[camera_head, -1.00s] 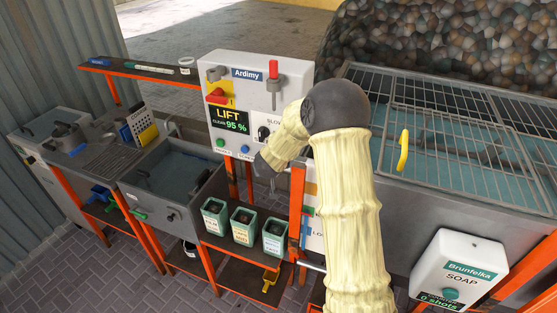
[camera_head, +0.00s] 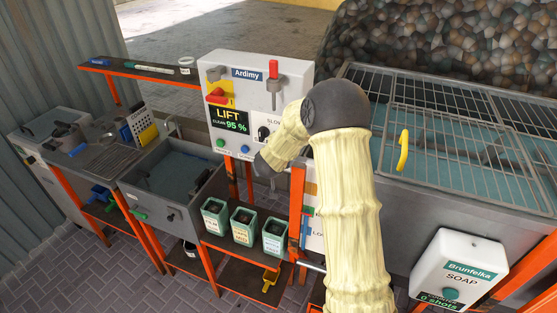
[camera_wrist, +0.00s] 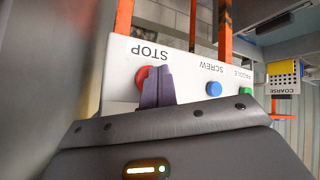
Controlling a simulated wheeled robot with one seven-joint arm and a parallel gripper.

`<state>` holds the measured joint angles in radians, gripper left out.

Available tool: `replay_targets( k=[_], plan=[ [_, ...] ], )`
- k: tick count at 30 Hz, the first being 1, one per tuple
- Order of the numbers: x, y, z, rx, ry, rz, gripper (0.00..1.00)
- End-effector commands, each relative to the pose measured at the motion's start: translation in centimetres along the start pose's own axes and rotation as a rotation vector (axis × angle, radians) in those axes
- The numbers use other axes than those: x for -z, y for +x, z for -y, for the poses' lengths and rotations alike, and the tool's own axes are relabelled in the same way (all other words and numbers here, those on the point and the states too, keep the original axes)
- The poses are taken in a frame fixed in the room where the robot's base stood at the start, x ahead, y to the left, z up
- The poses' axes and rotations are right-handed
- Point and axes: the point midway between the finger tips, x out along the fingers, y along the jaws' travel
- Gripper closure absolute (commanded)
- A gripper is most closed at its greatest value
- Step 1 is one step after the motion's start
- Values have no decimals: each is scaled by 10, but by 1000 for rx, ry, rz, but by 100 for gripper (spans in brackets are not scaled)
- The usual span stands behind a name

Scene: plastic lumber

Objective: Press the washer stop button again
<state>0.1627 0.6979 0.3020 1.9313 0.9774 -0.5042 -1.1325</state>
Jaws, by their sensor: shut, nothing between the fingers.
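The white control panel (camera_head: 225,80) marked "Ardimy" stands in the middle of the head view, its display (camera_head: 229,120) reading "LIFT" and 95 %. In the wrist view the panel's lower face is upside down. The red button (camera_wrist: 142,75) under the "STOP" label is partly covered by my gripper (camera_wrist: 158,72). The purple fingers are shut together with nothing between them, their tips overlapping the button's edge. Whether they touch it cannot be told. In the head view my arm hides the stop button and the fingers.
A blue button (camera_wrist: 213,89) marked "SCREW" and a green button (camera_wrist: 246,90) sit beside the stop button. A wire-mesh basin (camera_head: 450,130) lies right of my arm. Green bins (camera_head: 243,226) stand below the panel. A soap dispenser (camera_head: 458,265) is at lower right.

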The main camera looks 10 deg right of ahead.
Motion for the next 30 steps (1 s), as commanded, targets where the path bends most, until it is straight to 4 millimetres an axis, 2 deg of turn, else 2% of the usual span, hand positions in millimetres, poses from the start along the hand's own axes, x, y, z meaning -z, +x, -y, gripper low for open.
replay_targets(
  k=[30],
  plan=[
    [5, 6, -5, 0, 0, 0, 100]
  ],
)
